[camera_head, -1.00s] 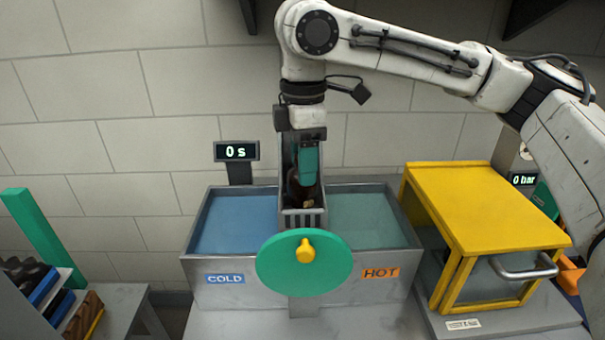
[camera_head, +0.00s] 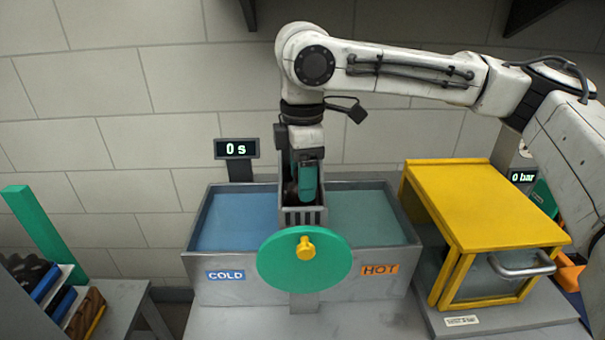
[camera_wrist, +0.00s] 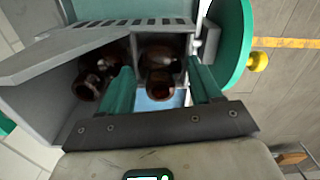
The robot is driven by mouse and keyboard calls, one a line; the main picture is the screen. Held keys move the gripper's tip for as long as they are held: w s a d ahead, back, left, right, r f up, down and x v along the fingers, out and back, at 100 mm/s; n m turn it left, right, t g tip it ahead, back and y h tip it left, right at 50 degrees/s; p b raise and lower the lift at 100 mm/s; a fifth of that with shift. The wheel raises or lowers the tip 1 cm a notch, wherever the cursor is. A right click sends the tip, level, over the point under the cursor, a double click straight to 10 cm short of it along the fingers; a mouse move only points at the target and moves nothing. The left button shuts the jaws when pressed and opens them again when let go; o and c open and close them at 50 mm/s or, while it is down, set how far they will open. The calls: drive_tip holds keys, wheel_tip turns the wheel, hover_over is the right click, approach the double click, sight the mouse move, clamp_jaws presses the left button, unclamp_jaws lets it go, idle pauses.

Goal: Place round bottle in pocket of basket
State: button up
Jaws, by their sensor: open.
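The grey basket (camera_head: 303,216) with a slotted wall stands between the two water baths. In the wrist view the basket (camera_wrist: 45,62) shows two pockets with a thin divider. A brown glass bottle (camera_wrist: 159,82) is in the right pocket, seen from above between the fingers of my gripper (camera_wrist: 160,78). Another brown bottle (camera_wrist: 88,88) is in the left pocket. Their body shapes are hard to tell. My gripper (camera_head: 305,183) points down into the basket with its green fingers apart, one on each side of the right-pocket bottle. In the head view the bottles are mostly hidden.
A cold bath (camera_head: 235,218) lies left of the basket and a hot bath (camera_head: 368,215) right. A green disc with a yellow knob (camera_head: 305,258) stands in front. A yellow-framed box (camera_head: 485,210) is at the right, a bottle rack (camera_head: 50,290) at the lower left.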

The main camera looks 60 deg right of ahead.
wheel_tip(320, 180, up, 12)
drive_tip(key=shift+b, duration=0.4)
drive_tip(key=shift+r, duration=0.1)
drive_tip(key=shift+c, duration=0.3)
idle(1.0)
